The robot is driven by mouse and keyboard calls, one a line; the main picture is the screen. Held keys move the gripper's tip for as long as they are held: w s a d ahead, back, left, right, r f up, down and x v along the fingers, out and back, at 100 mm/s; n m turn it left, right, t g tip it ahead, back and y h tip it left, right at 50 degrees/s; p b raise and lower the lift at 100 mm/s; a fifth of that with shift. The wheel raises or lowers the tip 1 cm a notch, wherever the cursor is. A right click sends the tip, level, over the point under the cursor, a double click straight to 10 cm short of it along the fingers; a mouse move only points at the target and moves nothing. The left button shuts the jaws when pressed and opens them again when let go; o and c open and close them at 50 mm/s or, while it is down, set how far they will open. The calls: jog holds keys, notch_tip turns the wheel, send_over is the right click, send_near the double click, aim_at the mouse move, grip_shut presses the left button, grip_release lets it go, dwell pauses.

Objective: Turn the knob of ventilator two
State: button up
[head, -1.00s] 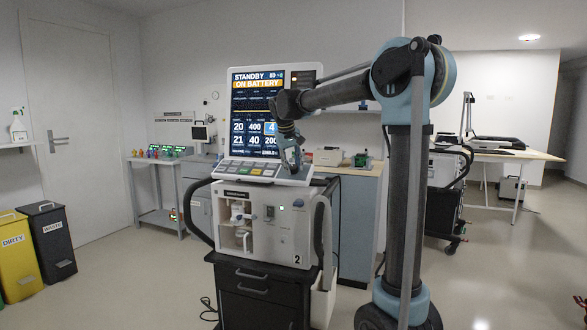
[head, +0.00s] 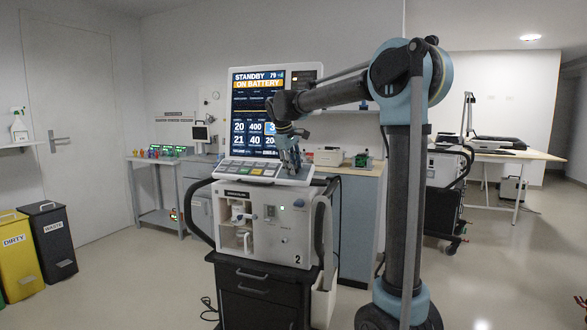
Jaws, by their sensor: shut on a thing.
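Ventilator two (head: 275,250), a white unit on a dark drawer cart with a "2" on its front, stands in the middle of the head view. Its lit screen (head: 258,115) reads "STANDBY" and "ON BATTERY", with rows of number tiles. A highlighted tile at the right of the upper number row seems to show 3, partly hidden by my wrist. My gripper (head: 291,163) points down at the right end of the sloped key panel below the screen. It is shut on the knob there, which its fingers hide.
A grey counter (head: 357,215) stands behind the ventilator, and a side table (head: 160,185) is to its left. Yellow and black bins (head: 50,242) stand at the far left. Another ventilator cart (head: 440,200) is at the right. The floor at front left is clear.

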dwell(0.3)
jog(key=o, duration=1)
jog(key=shift+o, duration=0.2)
jog(key=shift+r, duration=0.1)
jog(key=v, duration=1.1)
jog(key=shift+r, duration=0.35)
jog(key=shift+s+a, duration=0.1)
